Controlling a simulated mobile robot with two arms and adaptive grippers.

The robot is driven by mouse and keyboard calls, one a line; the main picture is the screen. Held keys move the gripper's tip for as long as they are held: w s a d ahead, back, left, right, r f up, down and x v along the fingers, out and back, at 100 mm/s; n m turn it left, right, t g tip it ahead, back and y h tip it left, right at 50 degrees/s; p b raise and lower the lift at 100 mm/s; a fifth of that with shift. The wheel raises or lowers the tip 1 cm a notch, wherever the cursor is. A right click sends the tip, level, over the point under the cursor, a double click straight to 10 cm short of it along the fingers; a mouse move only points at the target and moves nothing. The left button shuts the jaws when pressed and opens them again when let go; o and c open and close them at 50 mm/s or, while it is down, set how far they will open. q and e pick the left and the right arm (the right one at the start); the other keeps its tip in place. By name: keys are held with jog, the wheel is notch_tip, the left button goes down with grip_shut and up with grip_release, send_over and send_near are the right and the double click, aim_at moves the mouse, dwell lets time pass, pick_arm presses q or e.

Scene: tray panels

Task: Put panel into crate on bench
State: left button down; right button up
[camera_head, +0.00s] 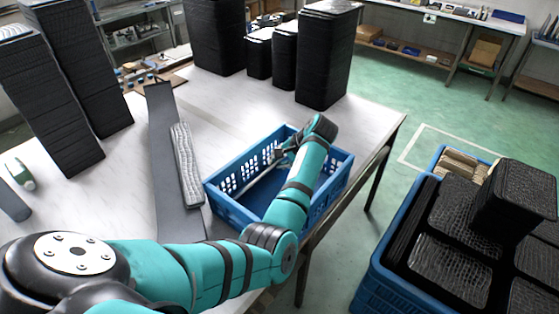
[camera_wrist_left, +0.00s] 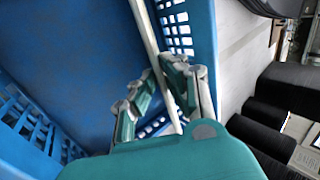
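The blue crate (camera_head: 232,210) stands on the white bench (camera_head: 245,103) near its right edge. My left gripper (camera_head: 283,150) reaches into it from above, partly hidden by my own arm. A thin pale panel (camera_head: 262,178) slants inside the crate, close to the far-left wall. In the left wrist view the panel (camera_wrist_left: 146,28) shows edge-on as a narrow strip, running between the two fingers of my left gripper (camera_wrist_left: 157,68). The fingers look closed against both sides of it. The crate's blue wall (camera_wrist_left: 203,25) is close beside the fingers. My right gripper is not in view.
A long grey board (camera_head: 166,135) with a ribbed silver strip (camera_head: 185,165) lies left of the crate. Tall black stacks (camera_head: 327,60) stand at the back and left. A larger blue crate (camera_head: 385,270) of black trays is at right, beyond the bench edge.

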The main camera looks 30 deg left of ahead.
pick_arm(q)
jog(key=c, duration=1.4)
grip_release()
jog(key=shift+o, duration=0.2)
jog(key=v, duration=1.2)
